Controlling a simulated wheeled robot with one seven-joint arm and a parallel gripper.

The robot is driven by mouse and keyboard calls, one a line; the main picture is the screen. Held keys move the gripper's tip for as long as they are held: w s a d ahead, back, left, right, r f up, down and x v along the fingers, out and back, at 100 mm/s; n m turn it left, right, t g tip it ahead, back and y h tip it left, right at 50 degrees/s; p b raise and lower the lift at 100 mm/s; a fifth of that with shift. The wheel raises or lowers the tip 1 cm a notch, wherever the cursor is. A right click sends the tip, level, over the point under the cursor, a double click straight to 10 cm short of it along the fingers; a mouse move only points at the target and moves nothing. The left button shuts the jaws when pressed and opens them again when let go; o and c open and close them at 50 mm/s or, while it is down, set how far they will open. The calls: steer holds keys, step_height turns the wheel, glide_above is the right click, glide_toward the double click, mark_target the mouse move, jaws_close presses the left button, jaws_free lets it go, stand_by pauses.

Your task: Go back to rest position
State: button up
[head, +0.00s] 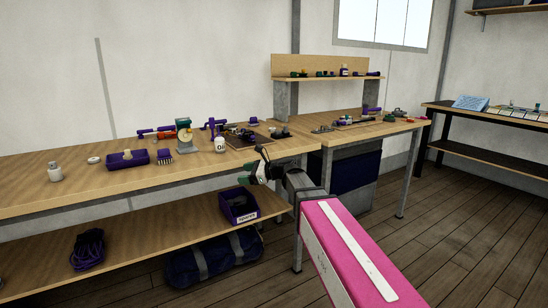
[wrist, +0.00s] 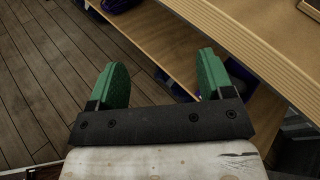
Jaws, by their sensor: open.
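My gripper (head: 262,164) is in front of the long wooden workbench (head: 110,181), near its front edge at the right end. In the wrist view my gripper (wrist: 160,85) has its two green fingers spread wide apart with nothing between them. Below the fingers are the wooden lower shelf and the dark plank floor. My pink arm reaches in from the lower right in the head view.
A purple bin (head: 239,206) and coiled purple rope (head: 87,250) are on the lower shelf (head: 150,234). A blue bag (head: 213,258) lies beneath. The floor (head: 470,225) at right is clear.

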steer(key=s+d+f+n+g+h, duration=0.2)
steer(key=s+d+f+n+h, duration=0.5)
steer(key=d+f, duration=0.7)
steer(key=s+d+f+n+g+h, duration=0.1)
steer(key=s+d+f+n+h, duration=0.6)
steer(key=d+f, duration=0.8)
steer(key=s+f+n, duration=0.1)
steer(key=s+n, duration=0.2)
steer(key=s, duration=0.2)
steer(key=shift+s+g, duration=0.15)
steer(key=shift+g, duration=0.25)
